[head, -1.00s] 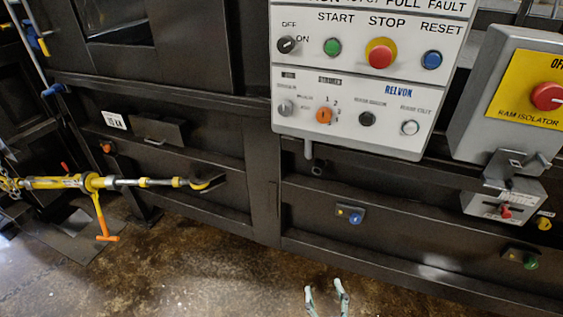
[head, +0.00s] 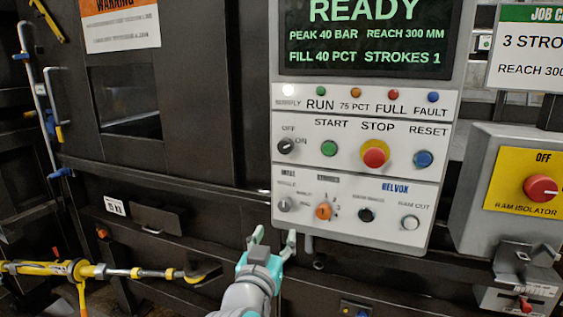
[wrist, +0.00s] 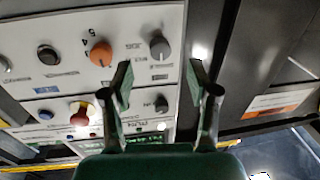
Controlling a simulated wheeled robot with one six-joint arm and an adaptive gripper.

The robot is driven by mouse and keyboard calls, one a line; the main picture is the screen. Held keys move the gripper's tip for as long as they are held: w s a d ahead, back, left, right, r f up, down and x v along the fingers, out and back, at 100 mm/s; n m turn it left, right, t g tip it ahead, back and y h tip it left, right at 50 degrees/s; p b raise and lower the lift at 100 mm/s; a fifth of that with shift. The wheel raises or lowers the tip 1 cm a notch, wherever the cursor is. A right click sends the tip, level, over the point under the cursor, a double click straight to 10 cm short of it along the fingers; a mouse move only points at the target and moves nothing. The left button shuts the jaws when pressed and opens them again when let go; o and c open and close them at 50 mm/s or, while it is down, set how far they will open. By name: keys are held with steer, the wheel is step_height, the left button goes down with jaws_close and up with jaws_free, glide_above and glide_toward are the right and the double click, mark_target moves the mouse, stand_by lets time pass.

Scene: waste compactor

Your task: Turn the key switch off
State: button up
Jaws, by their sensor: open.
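The key switch (head: 286,146) is a small dark round switch with OFF and ON labels, at the left of the START button on the white control panel (head: 440,180). Its exact key angle is too small to read surely. It also shows in the wrist view (wrist: 161,104), upside down, between the fingers. My gripper (head: 274,238) is open and empty, in front of the panel's lower left edge and below the switch in the head view. Its two fingers (wrist: 162,95) also show in the wrist view, apart and touching no control that I can make out.
Near the switch are the green START button (head: 329,148), red STOP button (head: 375,154), grey knob (head: 284,205) and orange selector (head: 323,211). A screen (head: 365,35) above reads READY. A ram isolator box (head: 470,215) stands at the right, a yellow bar (head: 40,268) at the lower left.

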mark_target(283, 149)
step_height(283, 149, up, 16)
steer(key=s+a+m+g+h, duration=0.1)
steer(key=a+m+h, duration=0.15)
steer(key=m, duration=0.25)
steer(key=x, duration=1)
steer(key=shift+w+d, duration=0.1)
steer(key=shift+w, duration=0.1)
jaws_close()
